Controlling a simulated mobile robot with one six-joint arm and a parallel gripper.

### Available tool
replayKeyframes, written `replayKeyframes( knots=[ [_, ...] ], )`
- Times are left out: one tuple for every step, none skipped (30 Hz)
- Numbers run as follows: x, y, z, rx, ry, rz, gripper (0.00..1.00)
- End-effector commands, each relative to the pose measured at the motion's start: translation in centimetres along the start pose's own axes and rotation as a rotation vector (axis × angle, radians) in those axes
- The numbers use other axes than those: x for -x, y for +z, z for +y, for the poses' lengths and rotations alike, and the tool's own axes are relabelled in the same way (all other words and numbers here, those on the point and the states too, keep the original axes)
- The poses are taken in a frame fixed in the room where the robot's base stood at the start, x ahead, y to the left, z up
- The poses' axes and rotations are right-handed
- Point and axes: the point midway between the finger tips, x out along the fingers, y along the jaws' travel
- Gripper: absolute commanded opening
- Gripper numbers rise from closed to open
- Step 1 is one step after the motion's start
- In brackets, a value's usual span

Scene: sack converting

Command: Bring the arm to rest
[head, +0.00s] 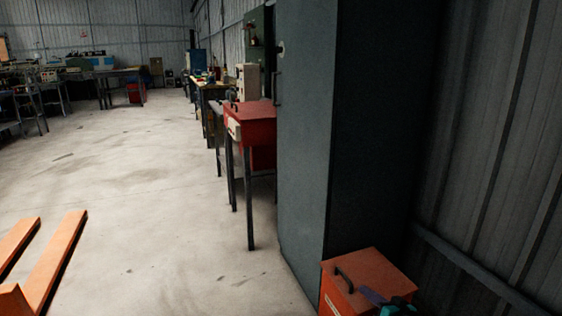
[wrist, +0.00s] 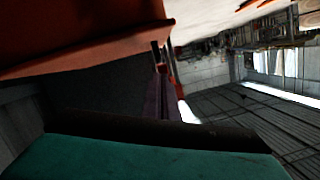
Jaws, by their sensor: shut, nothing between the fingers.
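My gripper (head: 369,294) shows only in part at the bottom right of the head view, as a purple tip with a teal part behind it. It is in front of an orange-red box (head: 372,266) with a black handle. In the wrist view the purple fingers of my gripper (wrist: 163,97) are together and hold nothing. A teal part of my own arm fills the bottom of that view. An orange-red surface (wrist: 75,35) is close by at the top left. Whether my gripper touches the box cannot be told. Most of my arm is out of view.
A tall dark cabinet (head: 304,130) stands behind the orange-red box, against the corrugated wall (head: 490,120). A red-topped stand (head: 252,112) and benches line the aisle beyond. Orange forks (head: 58,255) lie at the lower left. The concrete floor (head: 140,190) between is clear.

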Motion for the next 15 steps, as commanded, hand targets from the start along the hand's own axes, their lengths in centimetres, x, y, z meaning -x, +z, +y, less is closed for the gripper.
replayKeyframes(
  knots=[
    [-0.2,0.2,0.1,0.001,-0.001,0.0,0.0],
    [-0.3,0.2,0.1,0.001,-0.001,0.0,0.0],
    [-0.4,0.2,0.1,0.001,-0.001,0.001,0.0],
    [-0.5,0.2,0.1,0.001,-0.001,0.001,0.0],
    [-0.6,0.1,0.0,0.001,0.0,0.001,0.0],
    [-0.7,0.1,0.0,0.001,0.0,0.001,0.0],
    [-0.8,0.1,0.0,0.002,0.0,0.001,0.0],
    [-0.9,0.1,0.0,0.002,0.0,0.001,0.0],
    [-1.0,0.1,0.0,0.002,0.001,0.001,0.0],
    [-1.1,0.1,0.0,0.002,0.001,0.001,0.0],
    [-1.1,0.0,0.0,0.001,0.001,0.001,0.0],
    [-1.3,0.0,0.0,0.001,0.001,0.002,0.0],
    [-1.4,0.0,0.0,0.001,0.001,0.002,0.0],
    [-1.4,-0.1,0.0,0.002,0.001,0.002,0.0],
    [-1.5,-0.1,-0.1,0.002,0.001,0.003,0.0]
  ],
)
